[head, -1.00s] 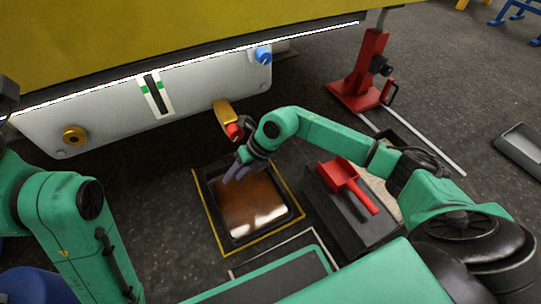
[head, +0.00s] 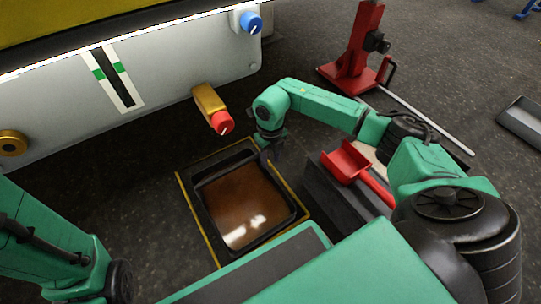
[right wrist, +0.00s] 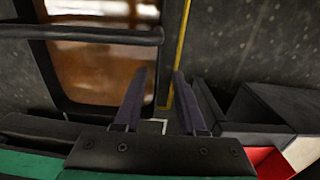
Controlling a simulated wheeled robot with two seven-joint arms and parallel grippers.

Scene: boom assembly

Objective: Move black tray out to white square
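The black tray (head: 297,205), with brown glossy contents, sits on the floor inside a yellow outlined square (head: 197,225) in the head view. My right gripper (head: 277,152) points down at the tray's far right corner. In the right wrist view its two fingers (right wrist: 160,75) are apart, with the tray's rim (right wrist: 45,75) close by the left finger and a yellow line beyond. Whether the fingers touch the rim I cannot tell. A short white line (right wrist: 163,121) shows between the fingers. The white square is otherwise hidden in the head view. My left gripper is out of view.
A dark box (head: 345,205) with a red scoop (head: 350,165) on top stands right of the tray. The grey machine panel (head: 165,90) with a red knob (head: 222,123) and a blue knob (head: 250,22) overhangs behind. A red stand (head: 355,60) is farther back.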

